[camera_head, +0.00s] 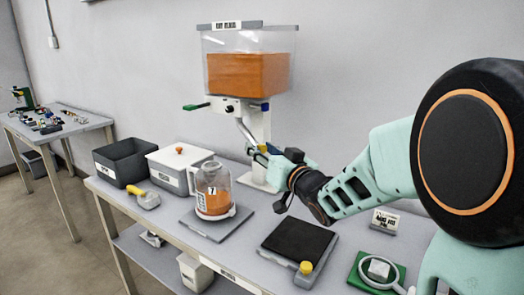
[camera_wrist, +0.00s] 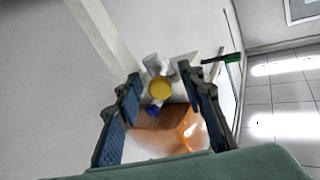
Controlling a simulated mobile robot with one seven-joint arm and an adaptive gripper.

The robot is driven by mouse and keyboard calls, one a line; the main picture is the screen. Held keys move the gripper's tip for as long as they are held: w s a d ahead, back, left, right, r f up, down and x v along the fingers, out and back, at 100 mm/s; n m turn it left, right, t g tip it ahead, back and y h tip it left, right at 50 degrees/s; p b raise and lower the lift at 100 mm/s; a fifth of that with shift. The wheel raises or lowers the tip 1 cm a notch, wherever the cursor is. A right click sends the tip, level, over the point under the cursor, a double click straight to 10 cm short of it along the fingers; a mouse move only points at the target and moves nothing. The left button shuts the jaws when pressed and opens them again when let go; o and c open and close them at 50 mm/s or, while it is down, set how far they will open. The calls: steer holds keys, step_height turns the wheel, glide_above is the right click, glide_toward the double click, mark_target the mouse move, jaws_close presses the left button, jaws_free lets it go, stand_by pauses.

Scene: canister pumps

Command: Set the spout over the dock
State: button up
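The canister pump has a clear hopper (camera_head: 248,73) of orange contents on a white stand (camera_head: 259,125). A grey tube, apparently the spout (camera_head: 244,131), slants down from its front. My gripper (camera_head: 262,150) is close to the tube's lower end. In the wrist view, my gripper (camera_wrist: 161,76) is open, with a yellow round end (camera_wrist: 160,88), a blue knob (camera_wrist: 153,109) and a grey-white tube (camera_wrist: 152,64) showing between its fingers. I cannot tell whether the fingers touch them. A lidded jar (camera_head: 213,190) marked 7 stands on a grey plate (camera_head: 216,229); I cannot tell which thing is the dock.
A dark bin (camera_head: 121,161), a white box (camera_head: 178,168) and a yellow-handled scoop (camera_head: 144,198) are at the left. A black-topped pad (camera_head: 297,240) with a yellow knob (camera_head: 306,267) and a magnifier on a green mat (camera_head: 357,276) lie at the front right. A green lever (camera_head: 194,107) sticks out from the pump.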

steer(key=shift+c, duration=0.4)
jaws_close()
steer(key=shift+a+f, duration=0.1)
